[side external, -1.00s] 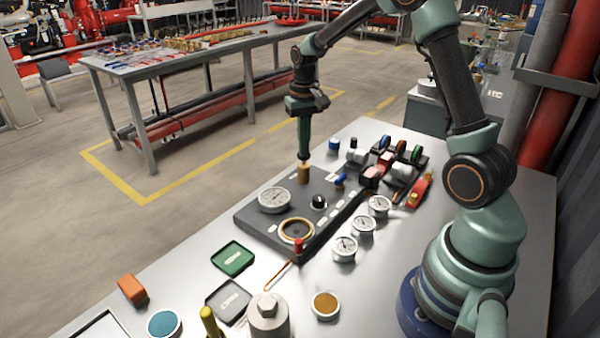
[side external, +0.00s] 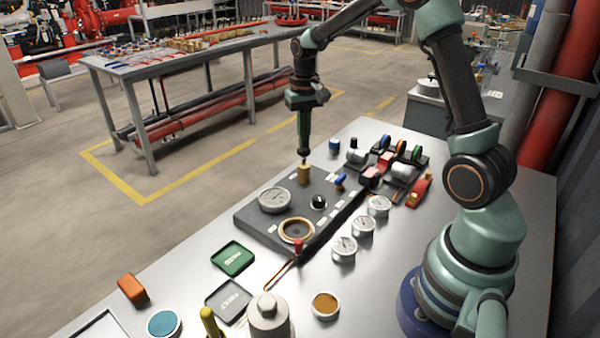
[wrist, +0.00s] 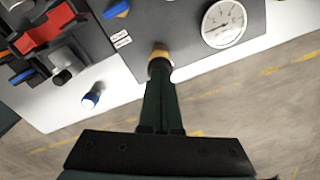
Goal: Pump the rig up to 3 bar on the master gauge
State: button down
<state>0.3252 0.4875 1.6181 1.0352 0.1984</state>
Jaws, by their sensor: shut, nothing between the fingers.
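The dark rig panel (side external: 262,222) lies on the grey bench. It carries a large white gauge (side external: 274,200), which also shows in the wrist view (wrist: 224,23); its reading is too small to tell. A brass cylinder (side external: 304,175) stands upright at the panel's far edge. My gripper (side external: 304,157) points straight down over the brass cylinder, shut and empty, with its tips at or just above the top. In the wrist view my gripper (wrist: 160,68) covers part of the brass piece (wrist: 160,50), so I cannot tell whether they touch.
A black knob (side external: 318,202), a brass ring (side external: 297,231) and a blue lever (side external: 341,181) are on the panel. Several small gauges (side external: 363,226) stand to its right. A red-and-black valve assembly (side external: 375,172) is at the back right. Trays (side external: 233,256) lie in front.

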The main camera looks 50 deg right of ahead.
jog(key=shift+f, duration=1.35)
jog(key=shift+r, duration=1.55)
jog(key=shift+f, duration=0.15)
